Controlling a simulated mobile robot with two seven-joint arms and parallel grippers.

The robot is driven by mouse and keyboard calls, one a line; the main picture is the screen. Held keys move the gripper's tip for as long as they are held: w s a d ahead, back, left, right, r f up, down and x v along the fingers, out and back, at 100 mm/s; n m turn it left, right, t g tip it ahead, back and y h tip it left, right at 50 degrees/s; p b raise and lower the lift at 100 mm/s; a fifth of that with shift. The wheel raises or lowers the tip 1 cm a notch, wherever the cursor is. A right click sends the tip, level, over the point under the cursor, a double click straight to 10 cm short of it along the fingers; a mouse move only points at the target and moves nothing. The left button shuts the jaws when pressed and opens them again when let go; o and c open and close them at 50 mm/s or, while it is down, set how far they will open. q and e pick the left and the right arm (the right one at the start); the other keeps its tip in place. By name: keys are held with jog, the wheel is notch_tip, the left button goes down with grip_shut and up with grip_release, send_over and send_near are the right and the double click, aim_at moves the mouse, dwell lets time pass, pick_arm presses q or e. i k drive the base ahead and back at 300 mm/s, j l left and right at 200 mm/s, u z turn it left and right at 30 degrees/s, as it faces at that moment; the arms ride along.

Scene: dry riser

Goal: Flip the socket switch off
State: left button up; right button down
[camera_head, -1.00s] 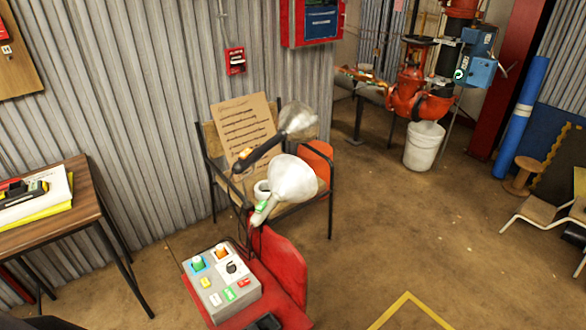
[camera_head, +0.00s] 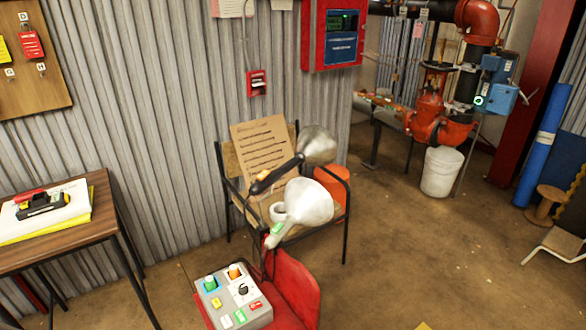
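I cannot make out a socket switch for certain in the head view. A grey control box (camera_head: 236,299) sits on a red seat or cart at the bottom centre. It has a green and an orange knob, a black rotary knob (camera_head: 242,290) on a white plate, and several coloured buttons. A small red alarm box (camera_head: 257,83) is on the corrugated wall, and a red panel with a blue front (camera_head: 341,48) hangs above right of it. Neither of my grippers is in view.
A chair (camera_head: 228,190) holding a cardboard sign and two clamp lamps (camera_head: 306,202) stands by the wall. A wooden table (camera_head: 90,218) with papers is at left. Red pipework (camera_head: 432,115) and a white bucket (camera_head: 441,172) are at back right. The floor at right centre is clear.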

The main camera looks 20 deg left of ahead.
aim_at(258, 304)
jog(key=u, duration=1.3)
